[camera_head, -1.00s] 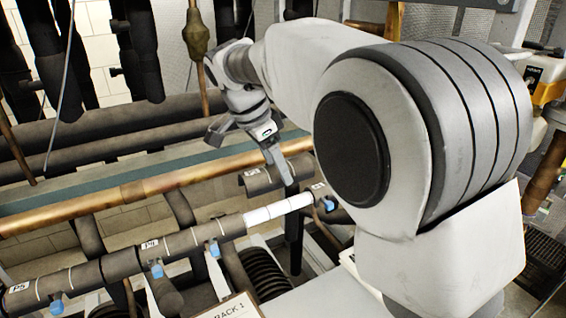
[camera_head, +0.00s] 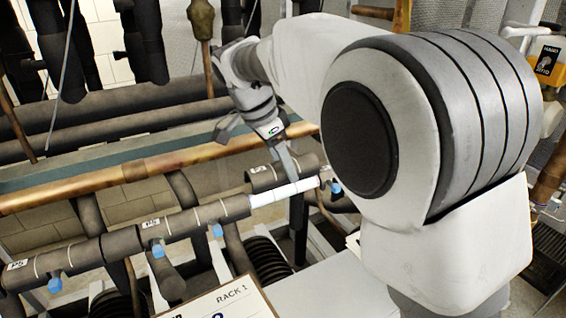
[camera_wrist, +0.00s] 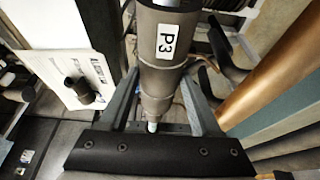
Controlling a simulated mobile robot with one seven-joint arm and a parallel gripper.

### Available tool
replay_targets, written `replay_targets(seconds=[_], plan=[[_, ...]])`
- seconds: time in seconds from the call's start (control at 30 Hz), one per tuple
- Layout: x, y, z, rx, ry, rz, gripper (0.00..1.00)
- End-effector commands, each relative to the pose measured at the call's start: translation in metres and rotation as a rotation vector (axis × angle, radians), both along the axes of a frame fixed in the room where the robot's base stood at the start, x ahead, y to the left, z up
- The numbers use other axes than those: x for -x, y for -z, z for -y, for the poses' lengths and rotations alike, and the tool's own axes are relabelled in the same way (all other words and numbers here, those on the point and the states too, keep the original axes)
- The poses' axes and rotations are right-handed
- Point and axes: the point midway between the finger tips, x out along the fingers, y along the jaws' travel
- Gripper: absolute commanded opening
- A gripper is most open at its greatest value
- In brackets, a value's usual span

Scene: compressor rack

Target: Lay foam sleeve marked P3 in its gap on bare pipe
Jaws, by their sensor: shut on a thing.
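My gripper (camera_head: 288,174) is shut on the dark foam sleeve (camera_head: 266,180). The sleeve also shows in the wrist view (camera_wrist: 162,75) between the two fingers, with its white P3 label facing the camera. In the head view the sleeve is just behind and slightly above the pale bare stretch (camera_head: 284,193) of the front pipe, roughly parallel to it. One finger hides part of the sleeve, and I cannot tell whether the sleeve touches the pipe. Dark labelled sleeves (camera_head: 122,243) cover the pipe left of the gap.
Blue clips (camera_head: 158,250) hang along the front pipe. A copper pipe (camera_head: 150,165) runs behind it. A board marked RACK 1 (camera_head: 225,303) stands in front. Dark vertical pipes (camera_head: 143,45) rise at the back left.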

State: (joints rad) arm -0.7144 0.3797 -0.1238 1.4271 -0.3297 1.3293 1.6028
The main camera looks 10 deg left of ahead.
Motion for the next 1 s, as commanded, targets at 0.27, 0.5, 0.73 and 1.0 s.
replay_targets(seconds=[0.27,0.5,0.73,1.0], plan=[[0.000,0.006,0.000,0.000,0.000,0.000,0.12],[0.000,0.014,0.000,0.000,0.000,0.000,0.12],[0.000,0.020,0.000,0.000,0.000,0.000,0.12],[0.000,0.019,0.000,0.000,0.000,0.000,0.12]])
